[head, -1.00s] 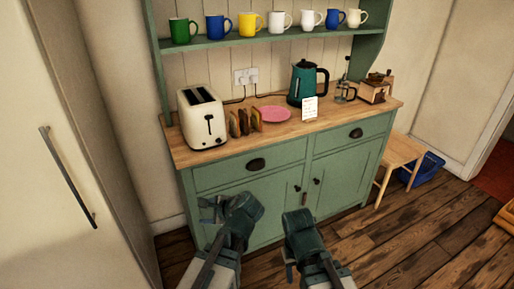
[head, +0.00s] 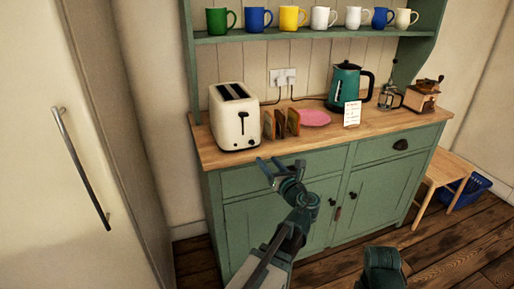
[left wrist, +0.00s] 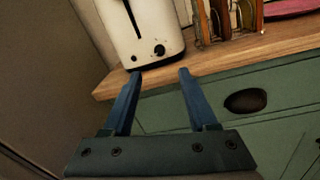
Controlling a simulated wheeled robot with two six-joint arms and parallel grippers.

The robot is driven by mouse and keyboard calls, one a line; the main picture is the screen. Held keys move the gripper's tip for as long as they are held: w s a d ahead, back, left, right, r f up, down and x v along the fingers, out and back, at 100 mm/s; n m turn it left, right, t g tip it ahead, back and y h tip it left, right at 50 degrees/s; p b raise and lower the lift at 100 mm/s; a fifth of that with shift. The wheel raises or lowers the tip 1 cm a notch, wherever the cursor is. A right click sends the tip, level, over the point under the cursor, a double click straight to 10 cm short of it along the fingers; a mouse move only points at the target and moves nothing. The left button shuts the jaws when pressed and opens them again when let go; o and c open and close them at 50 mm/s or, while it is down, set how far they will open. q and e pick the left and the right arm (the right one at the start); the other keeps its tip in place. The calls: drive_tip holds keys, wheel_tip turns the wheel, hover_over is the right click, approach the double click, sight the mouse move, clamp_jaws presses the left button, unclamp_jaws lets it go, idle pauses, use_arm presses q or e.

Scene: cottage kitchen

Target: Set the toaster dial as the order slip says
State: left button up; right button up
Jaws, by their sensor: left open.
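The cream toaster (head: 234,118) stands at the left end of the wooden worktop. In the left wrist view its lower front (left wrist: 145,30) shows a dark round dial (left wrist: 160,51); its setting is too small to read. The order slip (head: 352,114) stands upright in front of the kettle, its writing too small to read. My left gripper (head: 280,168) is open and empty, in front of the worktop edge, below and right of the toaster. Its two fingers (left wrist: 158,72) point toward the toaster, apart from it. My right gripper is hidden; only part of my right wrist shows at the bottom.
A rack of toast (head: 281,124) stands close right of the toaster. Beyond are a pink plate (head: 314,118), teal kettle (head: 345,83), glass press (head: 390,96) and coffee grinder (head: 424,95). Several mugs line the shelf above. A tall pale cabinet (head: 60,150) rises at left.

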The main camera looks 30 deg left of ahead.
sight(252, 144)
use_arm(q)
drive_tip(key=x, duration=1.1)
drive_tip(key=shift+f, duration=0.1)
clamp_jaws()
